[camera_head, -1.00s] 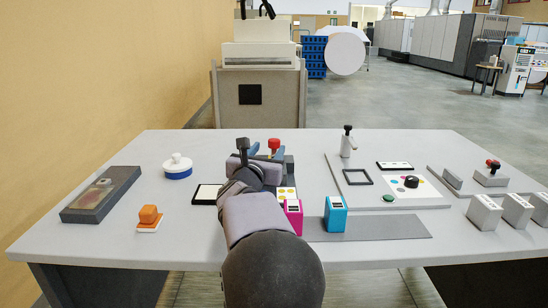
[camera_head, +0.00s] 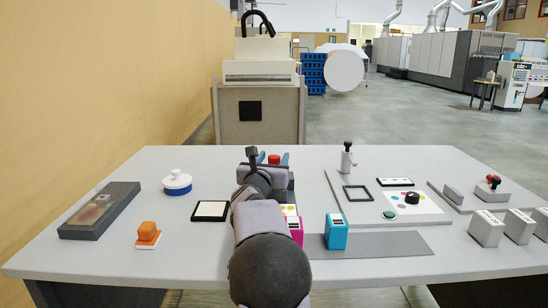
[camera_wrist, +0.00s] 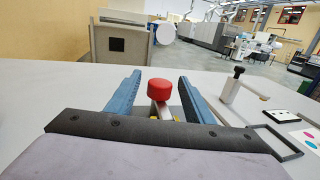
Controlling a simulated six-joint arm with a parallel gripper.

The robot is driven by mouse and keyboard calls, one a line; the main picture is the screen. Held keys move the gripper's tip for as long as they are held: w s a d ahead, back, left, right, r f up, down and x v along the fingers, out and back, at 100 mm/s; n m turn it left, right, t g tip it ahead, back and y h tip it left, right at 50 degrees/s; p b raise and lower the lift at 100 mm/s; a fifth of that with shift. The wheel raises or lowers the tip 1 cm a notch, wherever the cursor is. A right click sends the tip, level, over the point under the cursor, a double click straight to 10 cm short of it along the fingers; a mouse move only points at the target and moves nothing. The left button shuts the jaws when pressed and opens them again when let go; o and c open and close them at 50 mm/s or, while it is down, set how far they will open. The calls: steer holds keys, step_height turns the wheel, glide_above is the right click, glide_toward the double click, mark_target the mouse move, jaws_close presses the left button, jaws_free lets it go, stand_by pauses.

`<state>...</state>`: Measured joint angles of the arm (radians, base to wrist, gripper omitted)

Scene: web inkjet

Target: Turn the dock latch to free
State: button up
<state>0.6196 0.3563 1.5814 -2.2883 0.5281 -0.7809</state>
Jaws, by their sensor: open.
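The dock latch appears to be the red-capped knob (camera_head: 273,159) at the back middle of the table. In the wrist view the red cap (camera_wrist: 160,88) stands upright on a pale stem between the two blue fingers. My gripper (camera_head: 274,155) is open, its fingers on either side of the knob. In the wrist view my gripper (camera_wrist: 159,76) shows a gap on both sides of the cap, with no clear contact. The dock under the knob is mostly hidden by my arm and gripper, so the latch's setting cannot be told.
A magenta cartridge (camera_head: 297,230) and a cyan cartridge (camera_head: 336,232) stand right of my arm. A black-framed white pad (camera_head: 210,210) lies to its left. A tray (camera_head: 430,219) with a grey-stemmed post (camera_head: 347,161) is at right. The left back table is mostly clear.

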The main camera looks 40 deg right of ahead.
steer(key=shift+w+d, duration=0.25)
steer(key=shift+d, duration=0.25)
steer(key=c, duration=1.1)
steer(key=shift+o, duration=0.3)
steer(key=t+b, duration=0.1)
steer(key=b, duration=0.2)
steer(key=shift+f+n+y, duration=0.15)
steer(key=shift+n+y, duration=0.15)
steer(key=n+t+b, duration=0.1)
steer(key=b, duration=0.2)
steer(key=shift+r+y, duration=0.2)
steer(key=shift+y, duration=0.2)
steer(key=o, duration=1)
steer(key=shift+o, duration=0.2)
steer(key=shift+a, duration=0.1)
